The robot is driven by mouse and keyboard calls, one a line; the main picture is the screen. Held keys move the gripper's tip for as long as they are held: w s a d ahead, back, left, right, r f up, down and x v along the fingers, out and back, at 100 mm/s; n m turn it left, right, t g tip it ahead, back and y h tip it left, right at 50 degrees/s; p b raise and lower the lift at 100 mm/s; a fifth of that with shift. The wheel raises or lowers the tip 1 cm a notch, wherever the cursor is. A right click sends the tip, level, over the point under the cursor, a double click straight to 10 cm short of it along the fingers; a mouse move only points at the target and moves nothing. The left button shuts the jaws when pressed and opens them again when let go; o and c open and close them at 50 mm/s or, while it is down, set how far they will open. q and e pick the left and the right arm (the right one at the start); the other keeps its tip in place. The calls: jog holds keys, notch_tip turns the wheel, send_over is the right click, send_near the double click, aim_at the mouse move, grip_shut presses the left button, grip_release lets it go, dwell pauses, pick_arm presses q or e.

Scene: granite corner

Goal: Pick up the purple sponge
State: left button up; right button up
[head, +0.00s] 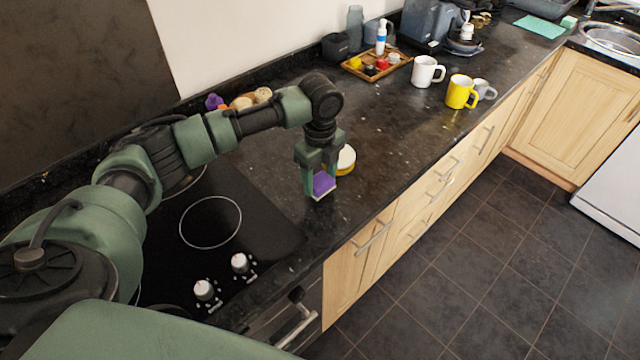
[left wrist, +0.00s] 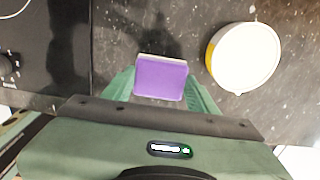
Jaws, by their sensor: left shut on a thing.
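The purple sponge (head: 323,184) is a small block with a pale lower layer, at the counter's front part beside the stove. My left gripper (head: 319,188) points down over it and is shut on it, one finger on each side. In the left wrist view the purple sponge (left wrist: 161,78) sits between the green fingers of my left gripper (left wrist: 163,85). I cannot tell whether the sponge still touches the counter. My right gripper is not in view.
A round yellow tub with a white lid (head: 345,160) stands close behind the sponge; it also shows in the left wrist view (left wrist: 243,57). The black hob (head: 215,222) is to the left. A white mug (head: 427,71), a yellow mug (head: 461,92) and a wooden tray (head: 352,68) stand farther back.

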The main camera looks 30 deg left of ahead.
aim_at(320, 181)
pick_arm(q)
notch_tip(320, 181, up, 18)
jog(key=b, duration=0.2)
jog(key=shift+f+b, duration=0.15)
jog(key=shift+b, duration=0.15)
